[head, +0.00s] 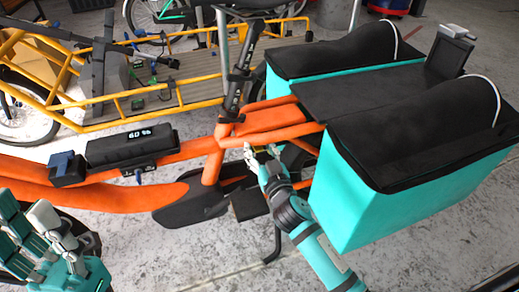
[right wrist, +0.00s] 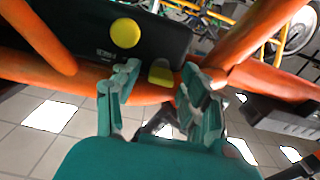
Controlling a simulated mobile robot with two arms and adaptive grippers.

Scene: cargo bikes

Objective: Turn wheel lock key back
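The orange cargo bike (head: 190,150) fills the middle of the head view. In the right wrist view, a black wheel lock (right wrist: 75,25) sits against its orange frame. The lock has a round yellow disc (right wrist: 125,33) and a yellow-olive tab (right wrist: 161,74), which looks like the key. My right gripper (right wrist: 158,76) is open, with one finger on each side of the tab; I see no clear contact. In the head view, my right gripper (head: 262,150) reaches in below the rear frame, and the lock is hidden. My left gripper (head: 28,205) is open and empty at the lower left.
Teal and black cargo bags (head: 375,210) hang close to my right arm. A black battery with a display (head: 132,147) lies on the orange frame. A yellow-framed cargo bike (head: 185,75) stands behind. Concrete floor is clear at the lower middle.

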